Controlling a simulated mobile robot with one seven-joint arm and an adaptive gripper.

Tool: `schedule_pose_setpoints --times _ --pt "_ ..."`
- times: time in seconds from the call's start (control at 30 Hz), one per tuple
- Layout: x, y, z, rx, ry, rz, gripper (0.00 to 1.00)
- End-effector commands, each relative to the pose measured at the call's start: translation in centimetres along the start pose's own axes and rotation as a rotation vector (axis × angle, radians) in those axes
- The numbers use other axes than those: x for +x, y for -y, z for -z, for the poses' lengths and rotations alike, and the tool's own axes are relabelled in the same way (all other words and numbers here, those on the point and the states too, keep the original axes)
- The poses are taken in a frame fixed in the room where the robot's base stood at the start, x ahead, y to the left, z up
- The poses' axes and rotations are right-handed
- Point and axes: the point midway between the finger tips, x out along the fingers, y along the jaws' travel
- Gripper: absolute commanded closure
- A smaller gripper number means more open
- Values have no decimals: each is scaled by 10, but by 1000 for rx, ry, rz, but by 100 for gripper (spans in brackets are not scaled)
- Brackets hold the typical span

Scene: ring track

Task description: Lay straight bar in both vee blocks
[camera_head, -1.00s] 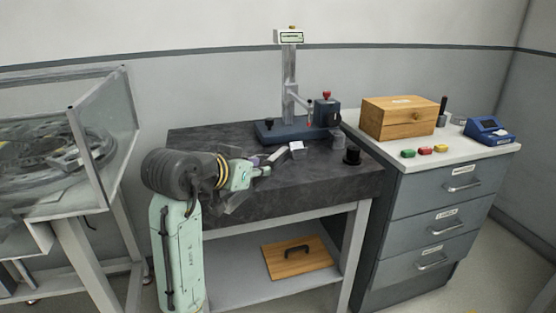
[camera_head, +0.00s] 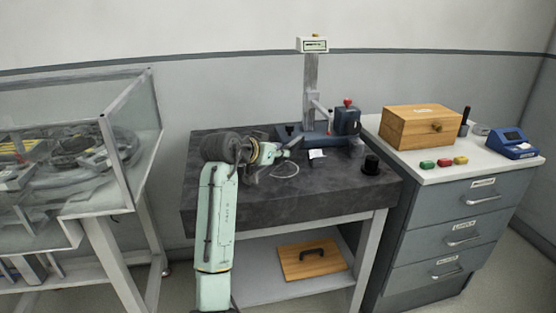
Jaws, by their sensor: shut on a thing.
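My gripper (camera_head: 285,151) is low over the dark stone table (camera_head: 240,210), at the end of my pale green arm. It is shut on a thin grey piece that seems to be the straight bar (camera_head: 296,142), though it is too small and partly covered to be sure. A small grey block (camera_head: 357,150) at the foot of the gauge stand may be a vee block. I cannot clearly make out the pair of vee blocks; my gripper and the stand may hide them.
A blue-based gauge stand (camera_head: 311,90) stands behind my gripper. A white card (camera_head: 317,154), a thin pale loop (camera_head: 285,169) and a black cylinder (camera_head: 371,165) are on the table. Right is a drawer cabinet (camera_head: 455,235) with a wooden box (camera_head: 422,127); left is a glass-walled case (camera_head: 130,120).

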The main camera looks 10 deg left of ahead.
Motion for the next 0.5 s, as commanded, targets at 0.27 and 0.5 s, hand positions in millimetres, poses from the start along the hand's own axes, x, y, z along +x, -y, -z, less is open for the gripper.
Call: schedule_pose_setpoints --times 0.27,0.5 --pt "12 0 -26 -1 -2 1 100" --pt "13 0 -28 1 -3 1 100"
